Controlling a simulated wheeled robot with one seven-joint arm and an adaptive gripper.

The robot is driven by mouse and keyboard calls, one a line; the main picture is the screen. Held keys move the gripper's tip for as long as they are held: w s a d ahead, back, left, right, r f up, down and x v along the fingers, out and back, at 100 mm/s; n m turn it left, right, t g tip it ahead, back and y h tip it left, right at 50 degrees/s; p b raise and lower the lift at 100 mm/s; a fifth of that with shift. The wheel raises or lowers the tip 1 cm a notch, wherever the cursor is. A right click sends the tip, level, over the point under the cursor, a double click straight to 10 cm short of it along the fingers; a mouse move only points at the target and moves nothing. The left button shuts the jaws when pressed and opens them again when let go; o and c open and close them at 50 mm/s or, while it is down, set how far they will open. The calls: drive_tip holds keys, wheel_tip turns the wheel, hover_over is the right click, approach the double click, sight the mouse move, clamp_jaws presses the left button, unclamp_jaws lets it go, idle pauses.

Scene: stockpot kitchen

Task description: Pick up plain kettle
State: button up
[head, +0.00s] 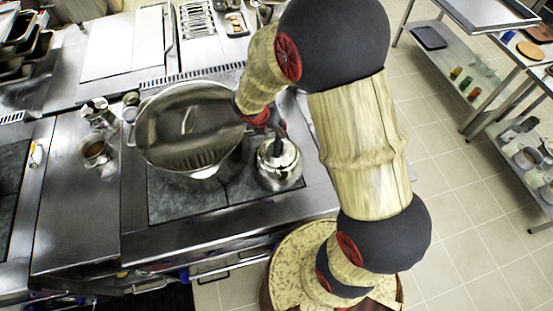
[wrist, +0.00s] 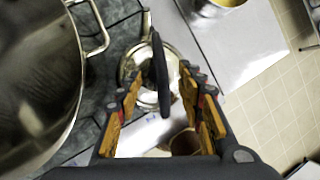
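The plain kettle (head: 280,172) is shiny metal with a dark arched handle. It stands upright on the dark stove top, just right of the large stockpot (head: 167,133). In the wrist view the kettle (wrist: 141,62) shows beyond my fingers, with its dark handle (wrist: 161,78) between them. My gripper (wrist: 160,86) is open, with a finger on each side of the handle and visible gaps. In the head view my gripper (head: 268,127) is above the kettle, partly hidden by my own arm. I cannot tell the exact height of the fingertips against the handle.
The stockpot's wall and side handle (wrist: 97,42) are close left of my gripper in the wrist view. Small metal containers (head: 96,152) stand left of the stockpot. A pot (wrist: 212,7) stands at the wrist view's top.

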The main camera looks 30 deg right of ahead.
sight(278, 135)
drive_tip(key=shift+n, duration=0.6)
drive_tip(key=shift+b+x, duration=0.35)
drive_tip(key=shift+x, duration=3.5)
drive_tip(key=shift+s, duration=0.1)
clamp_jaws()
drive_tip(key=shift+w+r, duration=0.15)
drive_tip(key=shift+w, duration=0.05)
